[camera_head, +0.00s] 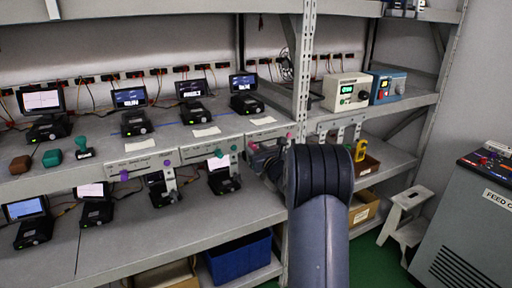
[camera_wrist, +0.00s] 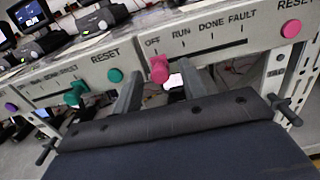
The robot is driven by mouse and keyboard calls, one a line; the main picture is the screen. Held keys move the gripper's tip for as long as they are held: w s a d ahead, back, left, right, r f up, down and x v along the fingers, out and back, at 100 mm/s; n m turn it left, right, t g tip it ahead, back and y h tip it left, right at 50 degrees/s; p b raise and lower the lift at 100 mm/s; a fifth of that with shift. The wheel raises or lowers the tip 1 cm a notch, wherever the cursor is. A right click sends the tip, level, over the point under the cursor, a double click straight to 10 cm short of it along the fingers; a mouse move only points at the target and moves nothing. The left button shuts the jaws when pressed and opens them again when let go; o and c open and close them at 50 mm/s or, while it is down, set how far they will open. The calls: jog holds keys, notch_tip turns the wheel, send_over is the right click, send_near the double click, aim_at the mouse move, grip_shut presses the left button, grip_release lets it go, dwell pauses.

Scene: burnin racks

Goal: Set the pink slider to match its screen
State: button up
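The pink slider (camera_wrist: 159,68) is at the left end of its slot, below the OFF mark, in the wrist view. Its panel (camera_wrist: 225,55) reads OFF, RUN, DONE, FAULT from left to right, with a pink RESET button (camera_wrist: 291,28) at the right. My gripper (camera_wrist: 158,76) is open, one finger on each side of the slider; I cannot tell whether either touches it.
To the left are a teal slider (camera_wrist: 75,92) with a teal RESET button (camera_wrist: 115,75), and a purple slider (camera_head: 124,175). A rack post (camera_head: 303,75) stands close on the right. A blue bin (camera_head: 240,258) sits low. A step stool (camera_head: 405,215) and grey cabinet (camera_head: 465,225) stand right.

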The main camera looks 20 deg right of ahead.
jog(key=shift+w, duration=0.3)
jog(key=shift+c, duration=0.3)
grip_shut()
